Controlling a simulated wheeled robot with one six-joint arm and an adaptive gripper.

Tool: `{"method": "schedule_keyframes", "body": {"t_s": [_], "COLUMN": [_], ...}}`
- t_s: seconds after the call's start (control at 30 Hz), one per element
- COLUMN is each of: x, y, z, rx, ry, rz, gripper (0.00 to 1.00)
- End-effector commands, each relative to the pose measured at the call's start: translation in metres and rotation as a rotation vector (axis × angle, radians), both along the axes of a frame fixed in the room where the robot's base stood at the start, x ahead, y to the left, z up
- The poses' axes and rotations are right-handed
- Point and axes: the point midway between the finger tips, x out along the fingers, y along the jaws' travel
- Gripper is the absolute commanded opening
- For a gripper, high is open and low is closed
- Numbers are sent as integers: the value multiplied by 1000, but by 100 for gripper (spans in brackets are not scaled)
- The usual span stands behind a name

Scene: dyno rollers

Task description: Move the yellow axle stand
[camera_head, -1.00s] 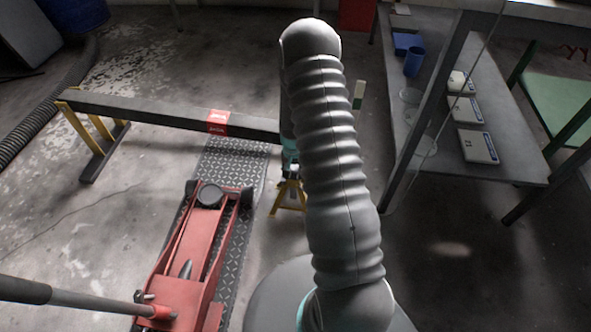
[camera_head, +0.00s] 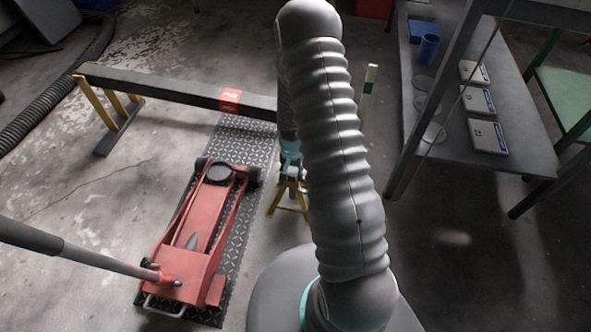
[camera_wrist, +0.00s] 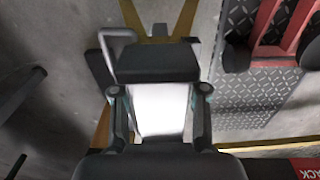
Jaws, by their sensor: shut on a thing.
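The yellow axle stand (camera_head: 289,197) is near the centre of the head view, right of the red jack, with its splayed yellow legs pointing down. My gripper (camera_head: 290,166) is at its top, partly hidden by my grey-sleeved arm. In the wrist view my gripper (camera_wrist: 158,98) has its two fingers on either side of the stand's dark top and pale column. The stand's yellow legs (camera_wrist: 184,18) and a bent grey handle (camera_wrist: 117,34) show beyond them. I cannot tell whether the feet touch the floor.
The red floor jack (camera_head: 196,236) lies on a dark tread-plate mat (camera_head: 243,150) to the left. A long dark beam (camera_head: 165,92) on yellow legs stands behind. A grey bench (camera_head: 440,125) with scales and a blue cup is at right. Bare floor lies between stand and bench.

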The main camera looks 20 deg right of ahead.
Motion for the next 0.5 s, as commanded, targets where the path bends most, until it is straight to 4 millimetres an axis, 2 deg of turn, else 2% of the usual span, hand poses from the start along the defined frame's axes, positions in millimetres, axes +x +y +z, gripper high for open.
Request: {"method": "schedule_keyframes", "body": {"t_s": [0.03, 0.4, 0.43, 0.5], "x": [-5, -7, -7, -7], "y": [2, -1, -2, -2], "z": [-2, -2, -2, -2], "rx": [2, 2, 2, 2], "ry": [10, 11, 11, 11], "rz": [0, -10, -10, -11], "gripper": [0, 0, 46, 63]}}
